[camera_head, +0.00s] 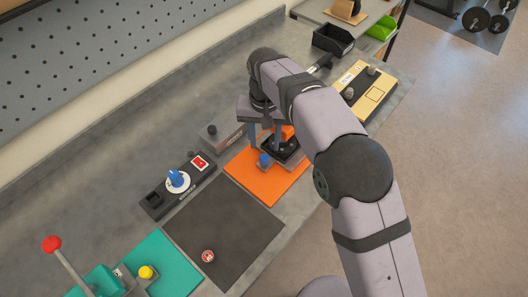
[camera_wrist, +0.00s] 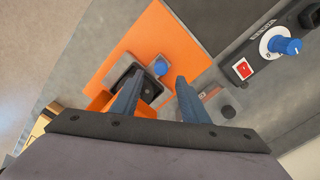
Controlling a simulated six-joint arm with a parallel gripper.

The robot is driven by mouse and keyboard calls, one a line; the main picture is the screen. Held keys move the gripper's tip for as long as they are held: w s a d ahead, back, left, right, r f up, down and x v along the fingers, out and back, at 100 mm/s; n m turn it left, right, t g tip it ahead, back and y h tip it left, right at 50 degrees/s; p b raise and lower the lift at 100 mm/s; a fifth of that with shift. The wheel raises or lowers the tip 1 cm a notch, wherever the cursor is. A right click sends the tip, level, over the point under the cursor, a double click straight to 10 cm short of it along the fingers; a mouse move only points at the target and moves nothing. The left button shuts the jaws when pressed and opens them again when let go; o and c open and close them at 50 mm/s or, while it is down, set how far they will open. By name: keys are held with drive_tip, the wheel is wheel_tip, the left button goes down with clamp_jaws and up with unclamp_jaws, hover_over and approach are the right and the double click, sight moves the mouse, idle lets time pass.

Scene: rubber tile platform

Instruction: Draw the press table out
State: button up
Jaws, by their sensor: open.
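A small press stands on an orange mat (camera_head: 262,183), partly hidden by my arm. Its dark table (camera_head: 281,146) sits low on the press, with a blue knob (camera_head: 264,160) on the near side. In the wrist view the dark table (camera_wrist: 149,89) shows beside the left finger, and the blue knob (camera_wrist: 160,67) lies just beyond the gap between the fingertips. An orange part (camera_head: 288,132) shows behind the table. My gripper (camera_wrist: 159,78) is open with nothing between its fingers, above the press. I cannot tell whether a finger touches it.
A grey block with a dark knob (camera_head: 212,130) stands left of the press. A black control box (camera_head: 178,185) with a blue dial and red switch is nearer. A tan box (camera_head: 361,90) and black bin (camera_head: 333,40) stand farther back.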

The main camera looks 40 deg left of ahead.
sight(264, 158)
drive_tip(key=shift+s+f+p, duration=0.1)
drive_tip(key=shift+f+p, duration=1.25)
drive_tip(key=shift+f, duration=2.35)
drive_tip(key=shift+c, duration=0.2)
drive_tip(key=shift+a, duration=0.1)
clamp_jaws()
